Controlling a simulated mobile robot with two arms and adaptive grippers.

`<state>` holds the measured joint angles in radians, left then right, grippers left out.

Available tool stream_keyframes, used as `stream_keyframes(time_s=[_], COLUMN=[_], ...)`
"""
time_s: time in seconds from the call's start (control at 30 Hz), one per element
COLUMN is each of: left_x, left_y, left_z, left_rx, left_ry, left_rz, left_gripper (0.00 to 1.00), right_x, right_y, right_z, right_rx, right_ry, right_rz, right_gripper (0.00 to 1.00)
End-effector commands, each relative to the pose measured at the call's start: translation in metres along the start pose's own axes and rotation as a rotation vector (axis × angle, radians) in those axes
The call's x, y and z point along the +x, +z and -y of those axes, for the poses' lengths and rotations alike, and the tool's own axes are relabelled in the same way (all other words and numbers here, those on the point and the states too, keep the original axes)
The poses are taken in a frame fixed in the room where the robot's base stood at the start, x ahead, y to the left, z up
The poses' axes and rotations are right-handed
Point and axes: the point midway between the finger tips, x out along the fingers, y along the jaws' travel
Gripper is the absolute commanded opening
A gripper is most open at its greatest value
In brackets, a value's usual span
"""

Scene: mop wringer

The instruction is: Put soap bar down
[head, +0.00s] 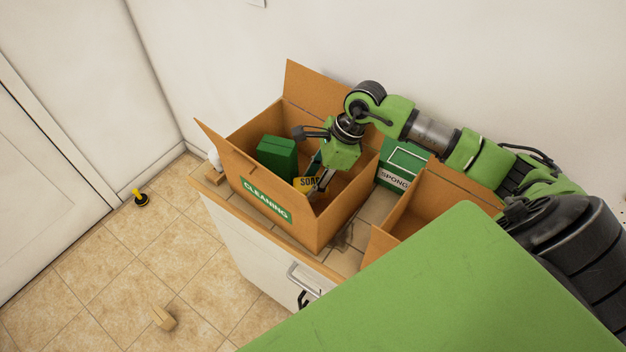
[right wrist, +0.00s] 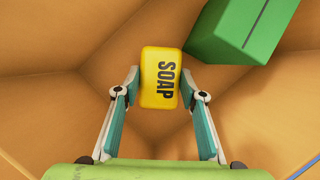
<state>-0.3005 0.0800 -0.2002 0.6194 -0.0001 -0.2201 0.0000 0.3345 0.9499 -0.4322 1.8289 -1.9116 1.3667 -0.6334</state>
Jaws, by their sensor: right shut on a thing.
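The soap bar is a yellow block marked SOAP (right wrist: 161,78); in the head view it shows (head: 305,184) inside the cardboard box labelled CLEANING (head: 266,200). My right gripper (right wrist: 160,85) is shut on the soap bar, with a finger on each side. In the head view my right gripper (head: 318,188) reaches down into the box, and partly hides the soap. I cannot tell whether the soap touches the box floor. My left gripper is not in view.
A green block (head: 278,156) stands in the box's left part, beside the soap. A second open box (head: 436,200) and a green SPONGE container (head: 404,162) are at the right. The counter's edge (head: 275,235) is in front. A wooden block (head: 164,318) lies on the floor.

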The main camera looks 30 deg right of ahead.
Motion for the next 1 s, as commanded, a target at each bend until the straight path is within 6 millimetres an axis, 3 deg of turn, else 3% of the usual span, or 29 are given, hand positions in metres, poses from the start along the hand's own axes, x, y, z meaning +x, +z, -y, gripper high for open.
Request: stream_keyframes(time_s=[0.03,0.17,0.57,0.6,0.67,1.0], left_x=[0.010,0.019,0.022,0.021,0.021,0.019], left_y=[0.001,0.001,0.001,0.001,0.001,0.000], left_z=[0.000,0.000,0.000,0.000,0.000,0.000], left_rx=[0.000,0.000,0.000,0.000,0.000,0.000], left_ry=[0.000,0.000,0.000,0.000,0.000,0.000], left_rz=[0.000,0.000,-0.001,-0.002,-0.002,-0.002], left_gripper=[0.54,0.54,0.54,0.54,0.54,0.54], right_x=[0.014,0.032,0.035,0.034,0.034,0.033], right_y=[-0.006,-0.013,-0.015,-0.014,-0.014,-0.013], right_z=[-0.001,-0.001,0.000,0.000,0.000,0.000], right_rx=[0.002,0.002,0.000,0.000,0.000,0.001], right_ry=[0.002,0.001,0.000,0.000,0.000,0.000], right_rz=[0.000,0.002,0.001,0.000,0.000,0.000], right_gripper=[0.11,0.11,0.11,0.43,0.54,0.54])
